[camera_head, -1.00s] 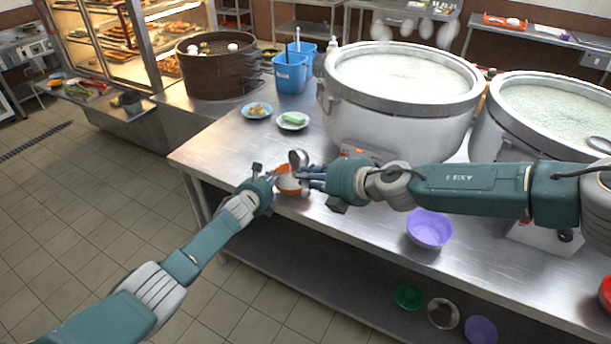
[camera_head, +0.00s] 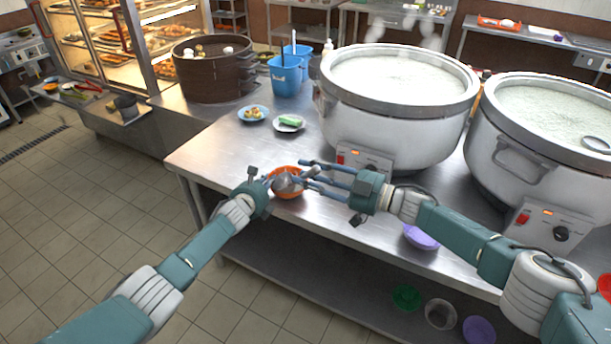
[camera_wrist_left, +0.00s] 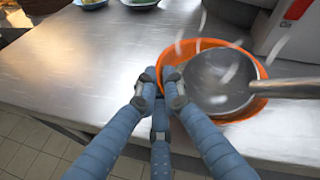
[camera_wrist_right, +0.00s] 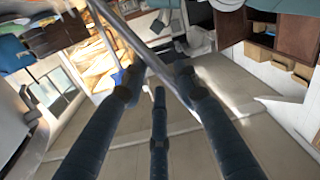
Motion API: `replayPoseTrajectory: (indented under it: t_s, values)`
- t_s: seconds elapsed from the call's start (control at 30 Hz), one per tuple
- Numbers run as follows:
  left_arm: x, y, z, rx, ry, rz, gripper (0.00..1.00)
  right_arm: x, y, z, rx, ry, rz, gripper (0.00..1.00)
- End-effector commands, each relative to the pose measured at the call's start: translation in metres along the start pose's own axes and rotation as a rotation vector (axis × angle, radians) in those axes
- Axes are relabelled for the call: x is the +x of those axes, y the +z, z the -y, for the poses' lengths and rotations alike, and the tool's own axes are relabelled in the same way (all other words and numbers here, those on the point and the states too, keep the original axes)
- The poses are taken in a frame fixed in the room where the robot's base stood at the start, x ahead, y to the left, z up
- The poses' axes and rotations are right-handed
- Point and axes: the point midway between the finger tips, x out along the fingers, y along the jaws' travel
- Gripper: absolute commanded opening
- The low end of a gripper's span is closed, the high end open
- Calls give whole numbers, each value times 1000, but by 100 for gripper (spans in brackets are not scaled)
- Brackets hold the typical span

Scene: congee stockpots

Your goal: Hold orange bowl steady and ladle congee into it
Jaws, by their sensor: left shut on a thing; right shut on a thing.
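The orange bowl (camera_head: 291,194) is at the front edge of the steel table. My left gripper (camera_head: 266,183) is shut on its left rim, also seen in the left wrist view (camera_wrist_left: 165,85). My right gripper (camera_head: 314,176) is shut on the metal ladle (camera_head: 282,182), whose head is in or just over the bowl. In the left wrist view the ladle head (camera_wrist_left: 220,82) covers much of the bowl (camera_wrist_left: 207,43), with pale steam-like streaks above. I cannot tell how much congee the bowl holds. The ladle handle (camera_wrist_right: 140,48) crosses the right wrist view.
Two large congee stockpots, the left (camera_head: 395,125) and the right (camera_head: 535,155), stand behind and to the right. A second ladle (camera_head: 597,144) rests in the right pot. A purple bowl (camera_head: 420,238) is partly hidden by my right arm. Plates, blue containers (camera_head: 286,75) and a steamer stand further back.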

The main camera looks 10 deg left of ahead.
Motion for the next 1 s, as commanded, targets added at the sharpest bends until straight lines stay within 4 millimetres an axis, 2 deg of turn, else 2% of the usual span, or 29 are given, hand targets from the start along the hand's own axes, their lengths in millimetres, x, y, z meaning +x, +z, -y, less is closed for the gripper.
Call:
replayPoseTrajectory:
  t_s: [0.03,0.17,0.47,1.0]
  values:
    - [2,4,13,-6,-22,8,0,12,-2,27,83,-50,-47,0]
    - [2,5,15,-8,-25,9,0,12,-2,28,138,-50,-73,0]
    - [2,5,17,-9,-27,10,0,12,-4,29,137,-54,-71,0]
    - [2,5,16,-7,-26,9,0,11,-57,17,137,-53,-73,0]
